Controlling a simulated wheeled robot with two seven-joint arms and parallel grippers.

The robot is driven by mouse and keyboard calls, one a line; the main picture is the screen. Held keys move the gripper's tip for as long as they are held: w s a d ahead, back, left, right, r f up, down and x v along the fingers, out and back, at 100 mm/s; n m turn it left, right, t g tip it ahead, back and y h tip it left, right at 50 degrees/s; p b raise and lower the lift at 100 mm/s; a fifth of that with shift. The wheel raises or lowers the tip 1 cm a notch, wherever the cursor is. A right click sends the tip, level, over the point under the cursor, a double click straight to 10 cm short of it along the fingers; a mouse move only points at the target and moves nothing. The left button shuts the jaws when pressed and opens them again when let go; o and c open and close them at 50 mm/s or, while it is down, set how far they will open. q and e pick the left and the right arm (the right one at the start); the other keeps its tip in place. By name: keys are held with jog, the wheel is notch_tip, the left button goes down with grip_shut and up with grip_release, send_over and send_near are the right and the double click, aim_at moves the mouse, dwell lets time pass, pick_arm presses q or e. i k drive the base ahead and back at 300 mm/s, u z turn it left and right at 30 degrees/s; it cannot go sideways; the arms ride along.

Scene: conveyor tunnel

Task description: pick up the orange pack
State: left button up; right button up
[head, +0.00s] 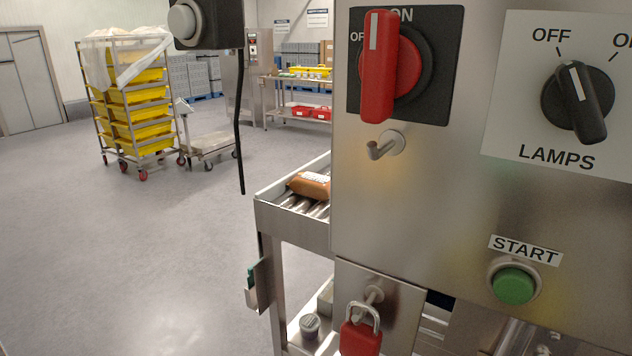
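The orange pack (312,185) is orange-brown with a white label on top. It lies on the metal rollers of a conveyor (288,226), near the conveyor's far left end. Its right side is cut off from view by the steel cabinet in front. Neither of my grippers shows in the head view, so nothing is seen touching the pack.
A steel cabinet (430,205) with a red switch (380,65), a black lamps knob (577,100), a green start button (513,284) and a red padlock (361,338) fills the right. A black cable (239,125) hangs left of the conveyor. Floor (120,250) at left is clear.

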aim_at(313, 184)
jog(key=k, duration=0.85)
jog(key=u, duration=0.9)
jog(key=i, duration=5)
jog(key=z, duration=2.45)
